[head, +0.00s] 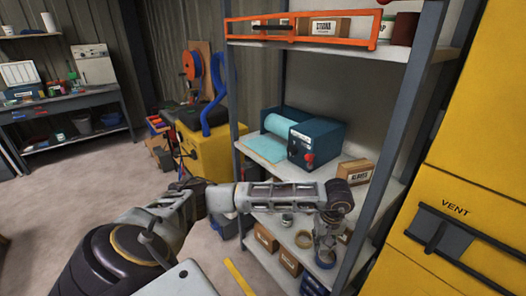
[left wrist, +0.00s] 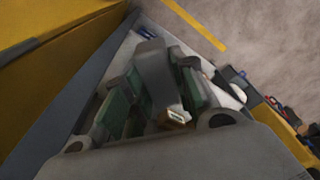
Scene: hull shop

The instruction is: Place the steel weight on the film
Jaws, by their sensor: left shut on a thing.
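The film, a light blue sheet (head: 265,148), lies on the middle shelf in the head view, drawn out from a roll on a dark teal machine (head: 317,143). My left gripper (head: 325,248) points down in front of the lower shelf, at the right. In the left wrist view its green-padded fingers (left wrist: 155,105) are shut on a grey block, which looks like the steel weight (left wrist: 154,72). The weight is hard to make out in the head view. My left gripper is below and to the right of the film, apart from it. My right gripper is not in view.
Grey shelf posts (head: 405,110) stand near my left arm. An orange guard rail (head: 300,30) spans the upper shelf. A cardboard box (head: 355,170) stands right of the machine. Boxes and a tape ring (head: 303,239) are on the lower shelf. A yellow cabinet (head: 480,130) stands at right.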

